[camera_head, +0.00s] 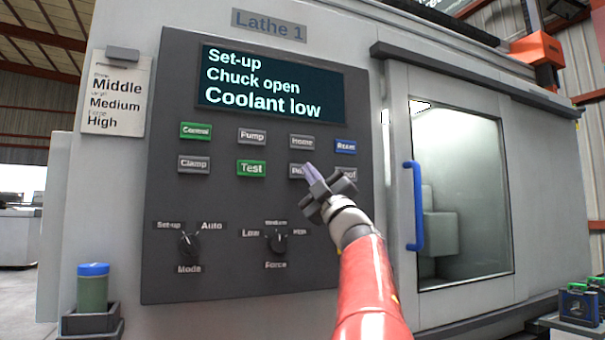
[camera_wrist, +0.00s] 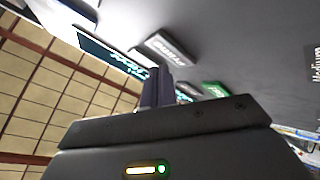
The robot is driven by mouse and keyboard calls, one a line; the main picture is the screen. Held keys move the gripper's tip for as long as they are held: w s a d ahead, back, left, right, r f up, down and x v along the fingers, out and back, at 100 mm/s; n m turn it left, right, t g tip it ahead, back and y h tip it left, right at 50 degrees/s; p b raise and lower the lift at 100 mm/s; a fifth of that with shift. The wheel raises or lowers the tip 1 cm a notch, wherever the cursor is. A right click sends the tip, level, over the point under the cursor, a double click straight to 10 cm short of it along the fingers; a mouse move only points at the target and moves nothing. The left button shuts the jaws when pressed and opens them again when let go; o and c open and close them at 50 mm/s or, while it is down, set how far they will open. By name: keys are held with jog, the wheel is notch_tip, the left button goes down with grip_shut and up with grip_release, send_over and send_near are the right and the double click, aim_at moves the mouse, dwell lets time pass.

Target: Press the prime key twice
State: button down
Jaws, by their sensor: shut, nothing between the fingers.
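The lathe's dark control panel (camera_head: 220,220) carries two rows of keys. In the lower row, a grey key with a label starting with "P" (camera_head: 296,171) is partly hidden behind my fingers; the rest of its label cannot be read. My gripper (camera_head: 309,169) is shut and empty, its fingertips at or just in front of that key's right part. Contact cannot be told. In the wrist view the closed fingers (camera_wrist: 157,88) point toward the panel, near a grey key (camera_wrist: 165,48) and a green key (camera_wrist: 214,90). The display (camera_head: 270,85) reads "Set-up, Chuck open, Coolant low".
Close around are the Home key (camera_head: 302,142), the green Test key (camera_head: 251,168), the blue key (camera_head: 345,146) and a part-hidden key ending "oof" (camera_head: 349,174). Below are the Mode knob (camera_head: 189,243) and Force knob (camera_head: 277,241). A blue door handle (camera_head: 414,205) stands out at right.

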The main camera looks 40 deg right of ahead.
jog(key=s+b, duration=0.1)
jog(key=s, duration=0.1)
jog(key=s+a+b, duration=0.1)
jog(key=s, duration=0.1)
jog(key=shift+s+a, duration=0.1)
jog(key=shift+s, duration=0.3)
dwell(2.5)
